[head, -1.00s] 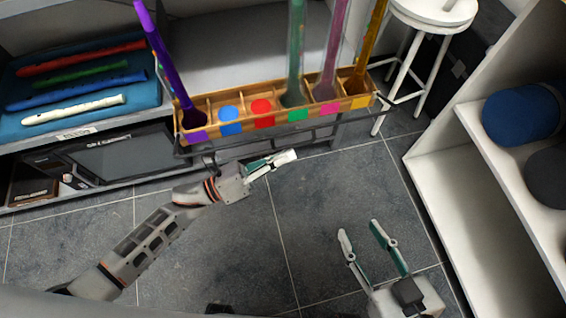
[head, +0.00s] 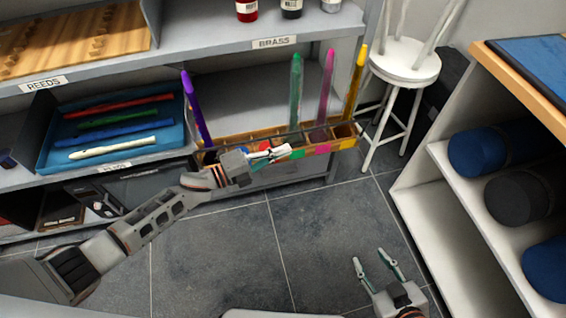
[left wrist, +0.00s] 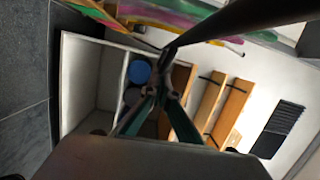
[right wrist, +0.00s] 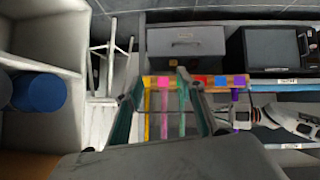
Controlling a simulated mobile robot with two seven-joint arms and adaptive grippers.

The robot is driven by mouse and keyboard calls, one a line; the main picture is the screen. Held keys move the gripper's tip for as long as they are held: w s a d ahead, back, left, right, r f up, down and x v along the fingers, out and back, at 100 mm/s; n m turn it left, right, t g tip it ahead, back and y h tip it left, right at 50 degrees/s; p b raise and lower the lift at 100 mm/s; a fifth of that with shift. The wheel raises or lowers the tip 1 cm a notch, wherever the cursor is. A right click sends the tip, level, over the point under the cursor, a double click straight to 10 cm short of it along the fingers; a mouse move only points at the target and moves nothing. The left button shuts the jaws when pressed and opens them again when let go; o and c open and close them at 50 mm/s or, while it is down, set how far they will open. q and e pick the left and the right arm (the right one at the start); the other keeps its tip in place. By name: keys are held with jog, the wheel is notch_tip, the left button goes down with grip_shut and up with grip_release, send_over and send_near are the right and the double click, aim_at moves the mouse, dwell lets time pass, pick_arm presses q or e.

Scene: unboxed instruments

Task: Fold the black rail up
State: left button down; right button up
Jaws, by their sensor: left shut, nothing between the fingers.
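The black rail (head: 318,127) is a thin dark bar running across the front of the wooden rack (head: 342,144), at about the height of its upper edge. In the left wrist view the dark rail (left wrist: 235,22) passes close by the fingers. My left gripper (head: 284,150) is in front of the rack's middle, its fingers closed with nothing between them, close to the rail. Whether it touches the rail I cannot tell. It hides part of the rack. My right gripper (head: 373,258) is open and empty, low over the floor at the right.
Purple (head: 196,108), green (head: 296,92), pink (head: 326,88) and yellow (head: 355,84) instruments stand in the rack. A blue tray (head: 60,155) of recorders is at left. A white stool (head: 403,62) and white shelf (head: 440,205) stand right. The floor between is clear.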

pick_arm(q)
jog(key=shift+w+a+r+n, duration=0.15)
jog(key=shift+w+r, duration=0.1)
jog(key=shift+w, duration=0.25)
jog(key=shift+w+a+r+n, duration=0.15)
jog(key=shift+w+r, duration=0.1)
jog(key=shift+w, duration=0.25)
jog(key=shift+r, duration=0.1)
